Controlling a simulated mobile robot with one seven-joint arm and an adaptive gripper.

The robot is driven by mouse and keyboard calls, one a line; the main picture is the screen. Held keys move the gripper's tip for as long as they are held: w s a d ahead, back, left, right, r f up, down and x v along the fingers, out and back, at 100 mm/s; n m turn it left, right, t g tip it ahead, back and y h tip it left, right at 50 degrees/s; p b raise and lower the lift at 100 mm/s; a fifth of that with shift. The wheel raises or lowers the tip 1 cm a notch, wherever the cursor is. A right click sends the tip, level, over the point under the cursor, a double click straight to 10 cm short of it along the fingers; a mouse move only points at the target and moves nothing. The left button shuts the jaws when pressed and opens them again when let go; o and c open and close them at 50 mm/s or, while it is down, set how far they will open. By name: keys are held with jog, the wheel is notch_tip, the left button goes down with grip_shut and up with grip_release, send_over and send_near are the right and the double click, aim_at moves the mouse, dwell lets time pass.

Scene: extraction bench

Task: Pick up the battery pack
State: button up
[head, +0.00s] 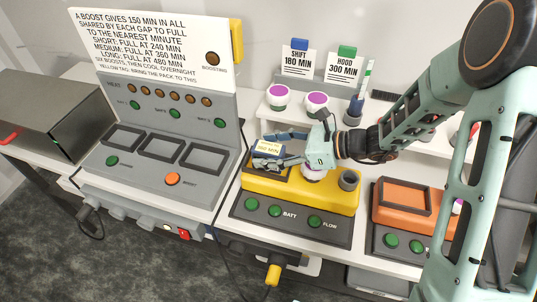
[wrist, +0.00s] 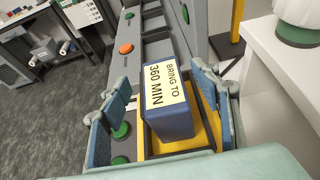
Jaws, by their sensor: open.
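The battery pack (head: 269,148) is a dark blue block with a pale yellow label. In the wrist view the battery pack (wrist: 170,110) stands in a recess of the yellow unit (head: 320,193), and its label reads "BRING TO 360 MIN". My gripper (head: 263,150) is open at the pack, with one finger on each side. In the wrist view my gripper (wrist: 160,78) shows a gap between each finger and the pack. The pack's lower part is hidden in the recess.
A grey charging station (head: 165,130) with three empty framed bays stands to the left, under a white instruction board (head: 150,38). An orange unit (head: 403,197) is to the right. Purple-topped jars (head: 277,96) and signs "SHIFT 180 MIN" (head: 298,62) and "HOOD 300 MIN" (head: 344,68) stand behind.

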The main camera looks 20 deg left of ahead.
jog(key=shift+c, duration=0.4)
grip_shut()
jog(key=shift+a, duration=0.1)
jog(key=shift+r, duration=0.1)
